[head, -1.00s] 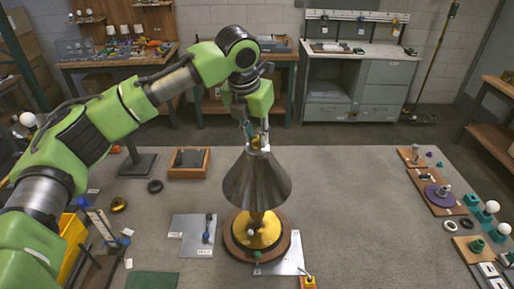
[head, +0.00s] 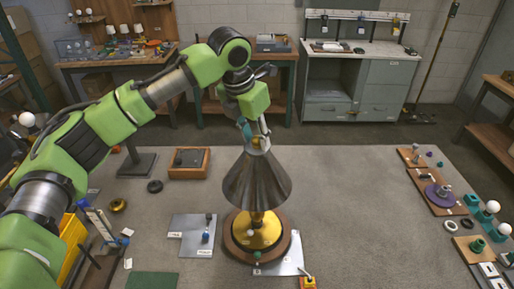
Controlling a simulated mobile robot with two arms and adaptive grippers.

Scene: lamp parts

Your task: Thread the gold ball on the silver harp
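The lamp stands upright on the table, with a grey metal cone shade (head: 257,184) over a gold and brown round base (head: 257,232). A small gold ball (head: 257,142) shows at the top of the shade, by my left fingertips. The silver harp is mostly hidden by the shade; I cannot tell whether the ball is threaded on it. My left gripper (head: 255,135) points down right above the shade, slightly tilted. Its fingers are on either side of the ball, but whether they grip it is too small to tell. My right gripper is not in view.
A wooden tray (head: 188,171) and a metal plate with small parts (head: 193,250) lie left of the lamp. A board with a purple disc (head: 438,196) and several white bulbs in teal holders are at the right edge. The table between is clear.

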